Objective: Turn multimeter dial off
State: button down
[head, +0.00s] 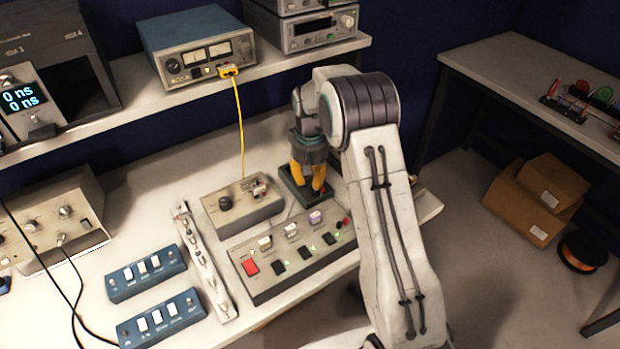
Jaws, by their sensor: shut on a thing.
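A dark green, flat device (287,187) lies on the bench behind the button panel and looks like the multimeter. My gripper (309,188), with yellow fingers, points down over it from above. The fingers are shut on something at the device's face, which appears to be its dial. The fingers cover the dial, so its pointer and setting cannot be seen. A small red spot shows beside the right finger.
A grey box with a black knob (241,209) stands just left. A panel with coloured buttons (292,253) lies in front, and a white power strip (206,262) left of it. Blue switch boxes (146,274) sit further left. A shelf (120,107) with instruments runs behind.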

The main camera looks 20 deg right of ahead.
aim_at(310, 178)
jog(key=shift+f, duration=0.1)
jog(key=c, duration=0.9)
grip_release()
jog(key=shift+c, duration=0.2)
notch_tip(310, 178, up, 12)
